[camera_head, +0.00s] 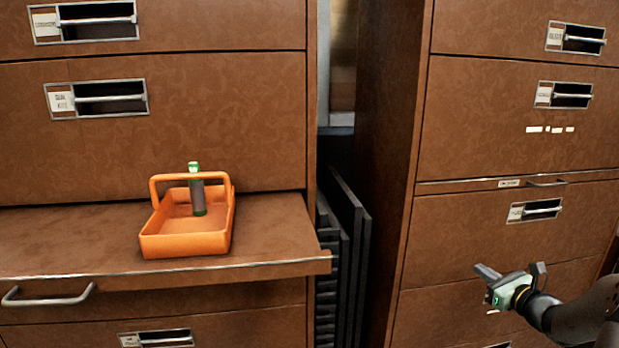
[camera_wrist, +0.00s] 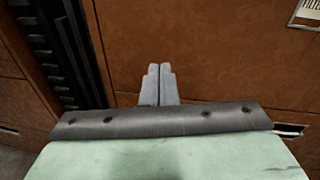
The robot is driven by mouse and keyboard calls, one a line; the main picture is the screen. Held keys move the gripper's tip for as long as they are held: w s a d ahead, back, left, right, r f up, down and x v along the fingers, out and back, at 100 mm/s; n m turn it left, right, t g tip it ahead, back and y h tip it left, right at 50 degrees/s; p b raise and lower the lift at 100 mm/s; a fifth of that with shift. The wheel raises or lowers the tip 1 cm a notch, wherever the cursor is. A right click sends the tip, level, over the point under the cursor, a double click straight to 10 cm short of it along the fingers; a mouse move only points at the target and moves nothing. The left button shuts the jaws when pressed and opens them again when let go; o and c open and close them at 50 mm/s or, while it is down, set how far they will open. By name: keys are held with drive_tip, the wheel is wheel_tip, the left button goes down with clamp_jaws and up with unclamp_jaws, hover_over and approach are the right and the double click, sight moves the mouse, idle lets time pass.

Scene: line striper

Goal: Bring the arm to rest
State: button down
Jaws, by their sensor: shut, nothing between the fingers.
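My gripper (camera_head: 483,270) is at the lower right of the head view, in front of the right-hand brown cabinet. It is apart from the orange tray and holds nothing. In the wrist view its two grey fingers (camera_wrist: 158,72) are side by side and shut, with brown cabinet panels behind them. My dark arm comes in from the right edge of the head view.
Dark panels (camera_head: 345,240) stand in the gap between the left cabinet and the right cabinet (camera_head: 480,120).

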drive_tip(key=s+a+r+n+g+y+p, duration=0.1)
drive_tip(key=a+r+n+g+y+p, duration=0.2)
drive_tip(key=a, duration=0.5)
drive_tip(key=a+r+n+g+y+p, duration=0.1)
drive_tip(key=a+n+g, duration=0.1)
drive_tip(key=a+n, duration=0.45)
drive_tip(key=s+a+r+n+g+p, duration=0.2)
drive_tip(key=s+a+n+g, duration=0.25)
drive_tip(key=a, duration=0.45)
drive_tip(key=s+a+r+n+g+p, duration=0.25)
drive_tip(key=s+a, duration=0.35)
drive_tip(key=a, duration=0.3)
drive_tip(key=s+a+r+n+g+h+p, duration=0.1)
drive_tip(key=s+r+n+g+h+p, duration=0.1)
drive_tip(key=s+n, duration=0.6)
drive_tip(key=s+a+r+n+g+h+p, duration=0.2)
drive_tip(key=s+n+h+p, duration=0.3)
drive_tip(key=s+n, duration=0.3)
drive_tip(key=s+p, duration=0.1)
drive_tip(key=s, duration=0.3)
drive_tip(key=shift+s+r+h, duration=0.15)
drive_tip(key=shift+r+h, duration=0.15)
drive_tip(key=shift+r, duration=0.05)
